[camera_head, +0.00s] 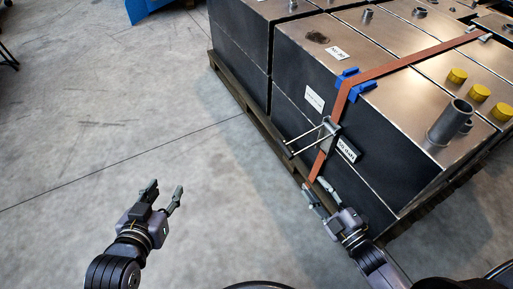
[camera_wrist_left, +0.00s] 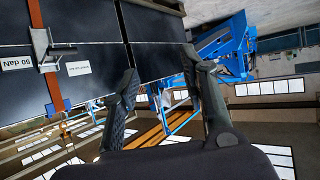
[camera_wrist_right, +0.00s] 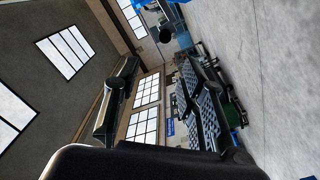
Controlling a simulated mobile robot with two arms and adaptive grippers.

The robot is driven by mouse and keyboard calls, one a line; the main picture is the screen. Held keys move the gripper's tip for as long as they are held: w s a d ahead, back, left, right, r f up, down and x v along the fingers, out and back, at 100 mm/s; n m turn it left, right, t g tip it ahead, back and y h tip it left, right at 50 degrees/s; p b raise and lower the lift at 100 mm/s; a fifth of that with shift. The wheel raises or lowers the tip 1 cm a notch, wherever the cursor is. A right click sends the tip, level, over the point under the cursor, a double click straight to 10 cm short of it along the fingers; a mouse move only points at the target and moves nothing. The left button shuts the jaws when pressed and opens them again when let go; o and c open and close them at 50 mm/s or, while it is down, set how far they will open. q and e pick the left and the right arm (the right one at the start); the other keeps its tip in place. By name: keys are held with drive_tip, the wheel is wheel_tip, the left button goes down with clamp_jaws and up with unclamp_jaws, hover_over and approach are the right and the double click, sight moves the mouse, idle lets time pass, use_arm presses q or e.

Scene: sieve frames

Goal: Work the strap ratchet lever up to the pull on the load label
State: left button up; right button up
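The orange-brown strap (camera_head: 383,70) runs over the load and down its side face. Its ratchet (camera_head: 331,131) sits on that face, and the lever (camera_head: 305,140) sticks out to the left with a dark crossbar at its end. The lever also shows in the left wrist view (camera_wrist_left: 60,51). The load label (camera_head: 346,149), reading 50 daN, is right of the ratchet. My left gripper (camera_head: 165,190) is open and empty, over floor well left of the lever. My right gripper (camera_head: 318,189) is open below the ratchet near the lower strap; its wrist view shows nothing between the fingers.
Dark crates (camera_head: 338,125) with metal tops stand on a wooden pallet (camera_head: 236,88). A blue corner protector (camera_head: 354,90) lies under the strap at the top edge. A pipe stub (camera_head: 450,121) and yellow caps (camera_head: 480,93) rise from the top.

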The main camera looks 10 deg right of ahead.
drive_tip(key=b, duration=0.2)
approach(289, 155)
drive_tip(key=x, duration=0.3)
drive_tip(key=f+x, duration=0.1)
drive_tip(key=shift+w+d, duration=0.2)
drive_tip(key=shift+w, duration=0.25)
drive_tip(key=b+x, duration=0.2)
drive_tip(key=x, duration=0.5)
drive_tip(key=shift+w+a, duration=0.2)
drive_tip(key=shift+w, duration=0.05)
use_arm(q)
wheel_tip(289, 155, up, 16)
drive_tip(key=w+d+t+h, duration=0.1)
drive_tip(key=d+t+h, duration=0.1)
drive_tip(key=t, duration=0.8)
drive_tip(key=shift+w+d+h, duration=0.2)
drive_tip(key=shift+h, duration=0.3)
use_arm(e)
drive_tip(key=shift+w+a, duration=0.15)
drive_tip(key=shift+w, duration=0.25)
drive_tip(key=shift+c, duration=0.5)
drive_tip(key=shift+r, duration=0.15)
clamp_jaws()
